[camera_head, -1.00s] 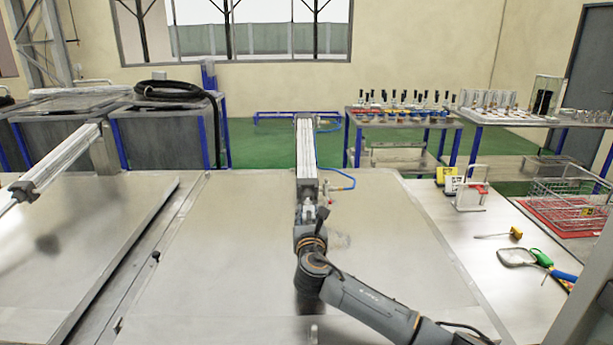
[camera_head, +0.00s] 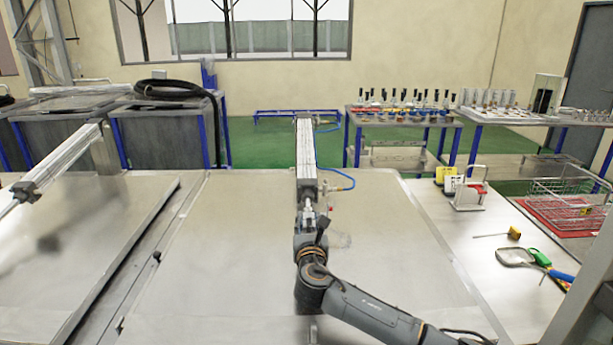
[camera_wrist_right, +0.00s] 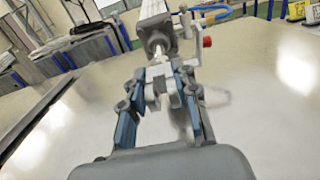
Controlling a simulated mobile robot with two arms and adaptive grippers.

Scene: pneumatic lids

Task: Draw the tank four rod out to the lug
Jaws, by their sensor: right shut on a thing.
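The tank four cylinder (camera_head: 306,150) is a long pale metal body reaching from the back over the middle lid (camera_head: 220,250). Its bright rod (camera_head: 308,208) sticks out of the near end, and it also shows in the wrist view (camera_wrist_right: 158,55). My right gripper (camera_wrist_right: 162,88) is shut on the fork-shaped rod end (camera_wrist_right: 153,92), one blue-grey finger on each side. In the head view my right gripper (camera_head: 309,224) is above the lid. A small grey piece (camera_head: 313,332) at the lid's near edge may be the lug; my arm partly hides it. My left gripper is out of view.
Another cylinder (camera_head: 60,160) reaches over the left lid (camera_head: 90,225). A blue hose (camera_head: 338,184) and red-tipped fitting (camera_wrist_right: 207,42) sit beside the held cylinder. The middle lid is otherwise clear.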

